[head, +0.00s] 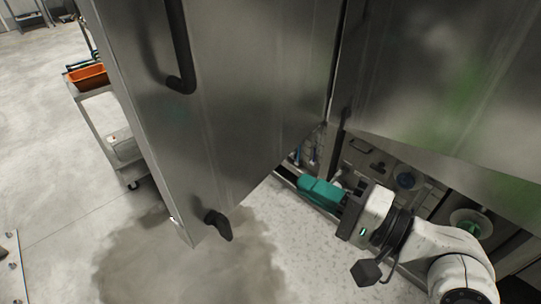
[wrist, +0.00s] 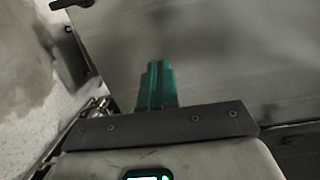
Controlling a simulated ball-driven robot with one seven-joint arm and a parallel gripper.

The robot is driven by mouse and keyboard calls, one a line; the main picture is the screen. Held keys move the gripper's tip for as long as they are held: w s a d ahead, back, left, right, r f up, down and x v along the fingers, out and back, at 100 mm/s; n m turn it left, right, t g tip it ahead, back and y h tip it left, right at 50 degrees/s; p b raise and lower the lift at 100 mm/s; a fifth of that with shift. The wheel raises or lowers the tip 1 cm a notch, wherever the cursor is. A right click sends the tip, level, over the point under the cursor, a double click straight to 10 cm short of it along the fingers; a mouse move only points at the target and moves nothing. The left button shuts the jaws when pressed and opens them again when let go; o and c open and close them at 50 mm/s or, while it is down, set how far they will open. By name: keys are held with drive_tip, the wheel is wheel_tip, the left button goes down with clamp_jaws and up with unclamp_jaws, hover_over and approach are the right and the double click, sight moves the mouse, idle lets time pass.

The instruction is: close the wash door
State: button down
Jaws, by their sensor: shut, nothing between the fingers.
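The wash door (head: 225,90) is a tall grey metal panel standing open in the head view, swung out to the left of the washer body. It carries a long dark handle (head: 180,50) and a smaller dark handle (head: 217,225) near its bottom edge. My gripper (head: 305,187) has teal fingers, shut and empty, below and right of the door, near the hinge side gap. In the wrist view the teal fingers (wrist: 157,80) point at a grey metal panel (wrist: 215,55); I cannot tell whether they touch it.
The washer's metal front (head: 440,80) stands at the right, with an open lower bay of fittings (head: 405,180) below it. A cart with an orange bin (head: 88,77) stands left of the door. A dark wet patch (head: 190,265) lies on the floor. Open floor lies at far left.

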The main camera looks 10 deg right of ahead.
sight(235, 149)
drive_tip(key=x, duration=1.3)
drive_tip(key=shift+w+a+f, duration=0.15)
drive_tip(key=shift+w+a, duration=0.1)
drive_tip(key=shift+p, duration=0.3)
